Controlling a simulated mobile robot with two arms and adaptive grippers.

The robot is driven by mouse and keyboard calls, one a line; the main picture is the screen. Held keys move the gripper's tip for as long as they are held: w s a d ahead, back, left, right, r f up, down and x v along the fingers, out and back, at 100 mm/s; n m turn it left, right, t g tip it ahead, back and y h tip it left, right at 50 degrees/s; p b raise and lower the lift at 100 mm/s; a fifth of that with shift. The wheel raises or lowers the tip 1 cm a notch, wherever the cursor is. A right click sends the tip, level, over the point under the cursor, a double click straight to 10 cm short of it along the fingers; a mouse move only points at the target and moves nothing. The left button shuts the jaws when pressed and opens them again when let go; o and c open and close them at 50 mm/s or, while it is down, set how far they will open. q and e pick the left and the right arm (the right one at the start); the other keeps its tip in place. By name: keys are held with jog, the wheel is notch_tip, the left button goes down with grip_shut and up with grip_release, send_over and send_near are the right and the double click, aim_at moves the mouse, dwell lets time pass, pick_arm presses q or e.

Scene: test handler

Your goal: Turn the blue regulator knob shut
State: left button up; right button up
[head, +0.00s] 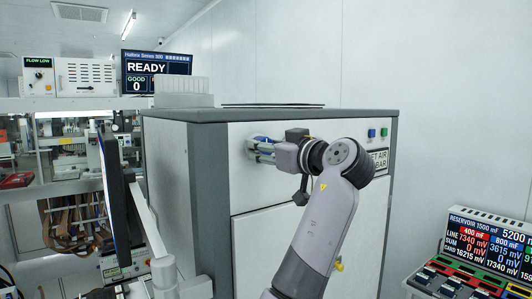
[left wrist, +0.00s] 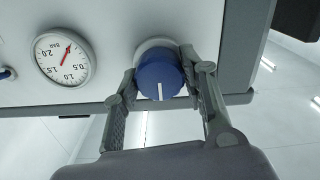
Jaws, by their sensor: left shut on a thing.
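The blue regulator knob (left wrist: 160,80) shows in the left wrist view, with a white mark line on its face pointing down in the picture. It sits on a pale round collar on the cabinet panel. My left gripper (left wrist: 158,82) has one finger on each side of the knob and is shut on it. In the head view my left gripper (head: 262,149) is at the upper part of the cabinet front, where the fingers and wrist mostly hide the knob. My right gripper is in neither view.
A round gauge (left wrist: 63,57) with a red needle is beside the knob. The grey-white cabinet (head: 265,195) carries small green and blue buttons (head: 378,132) and a partly hidden label (head: 380,160). A monitor reading READY (head: 156,68) stands behind left; a display panel (head: 488,245) is at lower right.

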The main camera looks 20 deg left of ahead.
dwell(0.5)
pick_arm(q)
jog(key=o, duration=1.2)
jog(key=shift+d, duration=0.1)
jog(key=shift+c, duration=0.2)
notch_tip(320, 180, up, 10)
